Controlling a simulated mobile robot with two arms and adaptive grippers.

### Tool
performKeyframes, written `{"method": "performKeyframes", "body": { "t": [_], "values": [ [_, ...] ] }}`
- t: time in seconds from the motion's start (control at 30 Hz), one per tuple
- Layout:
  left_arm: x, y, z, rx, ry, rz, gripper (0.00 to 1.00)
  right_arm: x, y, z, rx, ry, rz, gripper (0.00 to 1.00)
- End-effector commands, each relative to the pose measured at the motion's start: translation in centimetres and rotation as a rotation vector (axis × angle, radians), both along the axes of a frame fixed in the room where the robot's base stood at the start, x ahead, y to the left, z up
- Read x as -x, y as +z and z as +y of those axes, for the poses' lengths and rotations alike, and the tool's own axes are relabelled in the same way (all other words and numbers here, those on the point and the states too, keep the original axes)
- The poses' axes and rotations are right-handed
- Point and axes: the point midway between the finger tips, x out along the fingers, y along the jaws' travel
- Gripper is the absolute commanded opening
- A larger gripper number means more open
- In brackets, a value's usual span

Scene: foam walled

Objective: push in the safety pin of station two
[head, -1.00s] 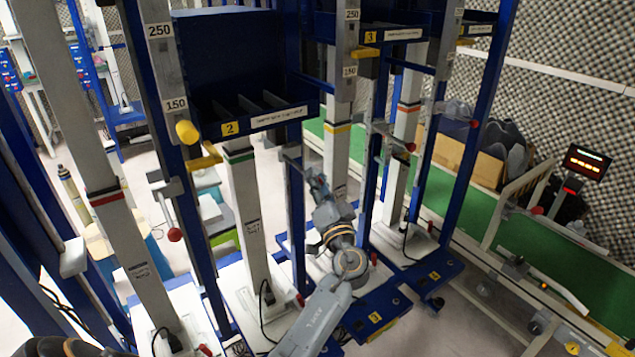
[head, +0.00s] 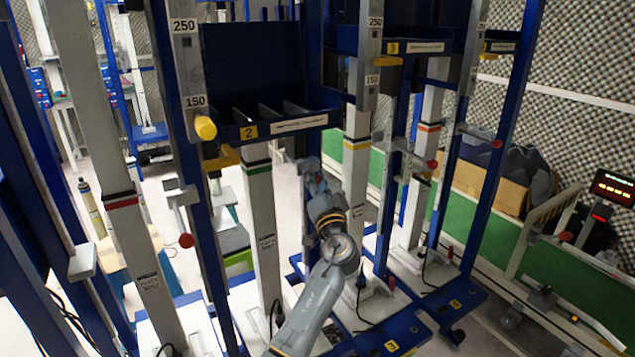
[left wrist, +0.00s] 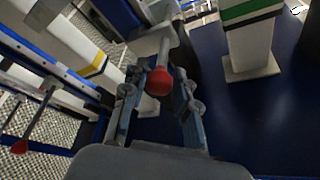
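Station two's blue shelf carries a yellow "2" label (head: 249,132). A yellow round knob (head: 205,128) sticks out below the 150 mark on its upright; I take it for the safety pin, and it looks out. Its post has a green band (head: 257,168). My left gripper (head: 308,168) is behind and right of that post, partly hidden by its own arm, and well apart from the knob. In the left wrist view, my left gripper (left wrist: 158,98) is open, with a red ball on a grey rod (left wrist: 160,82) between its fingers; contact cannot be told. My right gripper is not in view.
A red-ball lever (head: 186,240) hangs below the yellow bracket (head: 221,158). Blue uprights and the yellow-banded post (head: 356,145) stand close around my arm. A green conveyor (head: 480,215) and a lit display (head: 612,187) are at the right.

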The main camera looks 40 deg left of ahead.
Motion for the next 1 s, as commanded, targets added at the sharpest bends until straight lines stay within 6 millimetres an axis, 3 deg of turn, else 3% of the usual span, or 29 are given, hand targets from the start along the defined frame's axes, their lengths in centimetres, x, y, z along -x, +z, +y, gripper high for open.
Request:
{"method": "performKeyframes", "body": {
  "t": [0.07, 0.47, 1.0],
  "values": [
    [0.0, 0.1, 0.0, 0.0, 0.001, -0.001, 0.48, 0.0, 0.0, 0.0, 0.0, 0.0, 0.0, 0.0],
    [0.4, -0.3, -0.6, 0.001, -0.001, 0.0, 0.48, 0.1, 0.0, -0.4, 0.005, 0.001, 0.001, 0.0],
    [6.4, -3.0, -8.0, 0.002, -0.001, 0.001, 0.48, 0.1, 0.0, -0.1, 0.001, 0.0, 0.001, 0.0]
  ]
}}
